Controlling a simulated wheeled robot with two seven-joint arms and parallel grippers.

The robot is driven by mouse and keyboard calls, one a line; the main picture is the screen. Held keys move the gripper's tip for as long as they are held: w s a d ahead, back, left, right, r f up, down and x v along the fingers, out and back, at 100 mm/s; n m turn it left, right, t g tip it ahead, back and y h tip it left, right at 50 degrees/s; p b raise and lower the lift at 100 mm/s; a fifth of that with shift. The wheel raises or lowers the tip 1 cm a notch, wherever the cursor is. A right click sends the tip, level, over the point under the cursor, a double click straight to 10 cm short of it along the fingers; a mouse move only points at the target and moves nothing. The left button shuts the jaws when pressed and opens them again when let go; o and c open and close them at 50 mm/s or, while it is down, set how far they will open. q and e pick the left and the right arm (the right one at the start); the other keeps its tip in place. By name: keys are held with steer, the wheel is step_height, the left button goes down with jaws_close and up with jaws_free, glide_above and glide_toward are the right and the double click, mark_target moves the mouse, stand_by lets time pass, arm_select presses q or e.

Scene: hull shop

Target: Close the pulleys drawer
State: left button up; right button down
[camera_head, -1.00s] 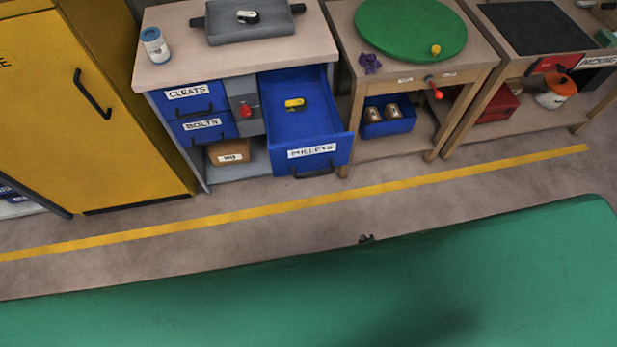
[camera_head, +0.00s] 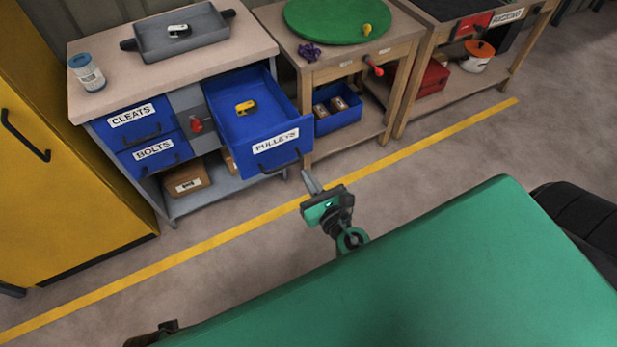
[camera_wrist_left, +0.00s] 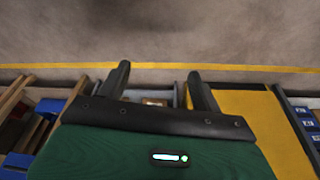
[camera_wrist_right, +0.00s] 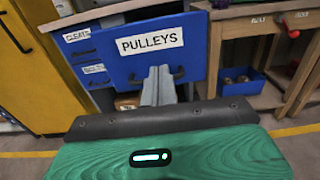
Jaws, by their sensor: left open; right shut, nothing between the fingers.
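The blue pulleys drawer (camera_head: 262,130) is pulled out of the bench, with a yellow and black pulley (camera_head: 245,108) inside. Its labelled front, with a dark handle, faces me in the right wrist view (camera_wrist_right: 150,48). My right gripper (camera_head: 308,178) is shut and empty, its fingertips just in front of and below the drawer front; whether they touch it I cannot tell. In the right wrist view the closed fingers overlap the handle area (camera_wrist_right: 160,72). My left gripper (camera_wrist_left: 160,82) is open and empty, over the floor; only a dark part of that arm shows at the head view's bottom edge.
The closed cleats drawer (camera_head: 134,117) and bolts drawer (camera_head: 156,152) are left of the open one. A wooden table with a green disc (camera_head: 325,20) stands at right. A yellow cabinet (camera_head: 50,190) stands at left. Floor in front is clear.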

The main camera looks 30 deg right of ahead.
steer(key=p, duration=0.2)
glide_toward(284, 139)
steer(key=w, duration=0.5)
steer(key=shift+w+a+r, duration=0.1)
steer(key=shift+w+a, duration=0.05)
steer(key=shift+w, duration=0.1)
arm_select(q)
steer(key=shift+g, duration=0.3)
steer(key=shift+s+f, duration=0.2)
steer(key=shift+f, duration=1.1)
steer(key=shift+s+f, duration=0.15)
steer(key=shift+f, duration=1.1)
arm_select(e)
steer(key=shift+w, duration=0.65)
steer(key=shift+w, duration=0.1)
